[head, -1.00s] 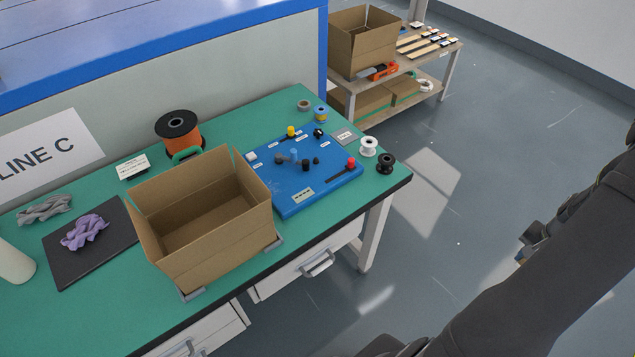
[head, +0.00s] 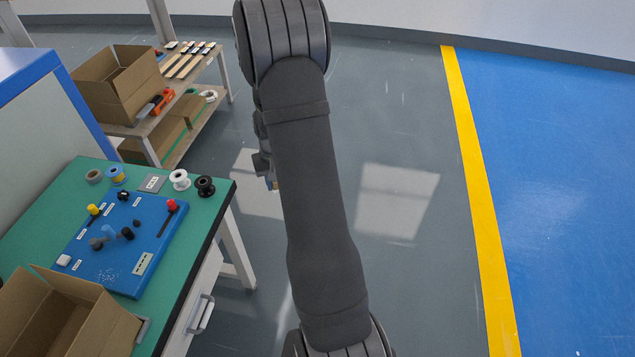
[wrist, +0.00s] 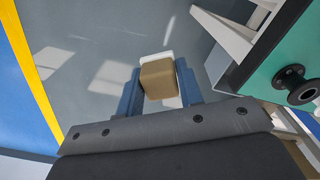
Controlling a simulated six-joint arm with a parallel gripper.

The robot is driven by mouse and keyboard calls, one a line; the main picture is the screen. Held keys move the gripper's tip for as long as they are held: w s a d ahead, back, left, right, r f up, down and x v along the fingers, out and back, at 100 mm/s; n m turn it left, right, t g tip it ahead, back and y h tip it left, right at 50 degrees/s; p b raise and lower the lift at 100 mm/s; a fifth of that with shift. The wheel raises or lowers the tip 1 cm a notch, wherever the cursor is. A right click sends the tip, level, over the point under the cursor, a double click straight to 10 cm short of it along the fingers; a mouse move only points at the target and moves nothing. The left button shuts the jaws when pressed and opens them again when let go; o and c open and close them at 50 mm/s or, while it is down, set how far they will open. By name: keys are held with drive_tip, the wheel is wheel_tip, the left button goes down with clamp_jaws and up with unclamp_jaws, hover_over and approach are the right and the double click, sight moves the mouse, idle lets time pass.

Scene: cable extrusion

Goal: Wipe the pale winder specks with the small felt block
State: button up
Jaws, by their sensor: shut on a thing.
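My gripper (wrist: 158,84) is shut on the small felt block (wrist: 158,80), which is tan with a white far edge, between two blue fingers in the wrist view. The block is above the grey floor, left of the green bench. In the head view my gripper (head: 271,183) is mostly hidden behind my arm, off the bench's right end. The blue winder panel (head: 155,255) lies on the bench at left. Pale specks (head: 107,275) show on its near-left part, close to the open box.
An open cardboard box (head: 60,320) stands in front of the panel's near-left corner. White (head: 180,179) and black (head: 205,186) spools stand near the bench's right end. Knobs rise from the panel. A shelf cart (head: 185,110) stands behind; floor to the right is clear.

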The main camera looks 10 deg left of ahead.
sight(118, 279)
drive_tip(key=s+a+r+n, duration=0.1)
drive_tip(key=s+a+n, duration=0.2)
drive_tip(key=s+a, duration=0.5)
drive_tip(key=s+a+r+n, duration=0.2)
drive_tip(key=s+a+n, duration=0.1)
drive_tip(key=s+a, duration=0.5)
drive_tip(key=s+a+r+n, duration=0.2)
drive_tip(key=s+a+n, duration=0.1)
drive_tip(key=s+a, duration=0.5)
drive_tip(key=shift+s+a, duration=0.2)
drive_tip(key=shift+a, duration=1.5)
drive_tip(key=s+a+r+n, duration=0.1)
drive_tip(key=s+a, duration=0.1)
drive_tip(key=s, duration=0.4)
drive_tip(key=s+a+r+n, duration=0.1)
drive_tip(key=s+a+n, duration=0.15)
drive_tip(key=s, duration=0.25)
drive_tip(key=shift+m, duration=0.35)
drive_tip(key=shift+s+f, duration=0.2)
drive_tip(key=shift+f, duration=3.4)
drive_tip(key=shift+a+f, duration=0.6)
drive_tip(key=shift+a, duration=0.35)
drive_tip(key=shift+c, duration=0.9)
drive_tip(key=shift+a, duration=2.6)
drive_tip(key=shift+d, duration=3.45)
drive_tip(key=shift+d+r, duration=0.15)
wheel_tip(118, 279, up, 8)
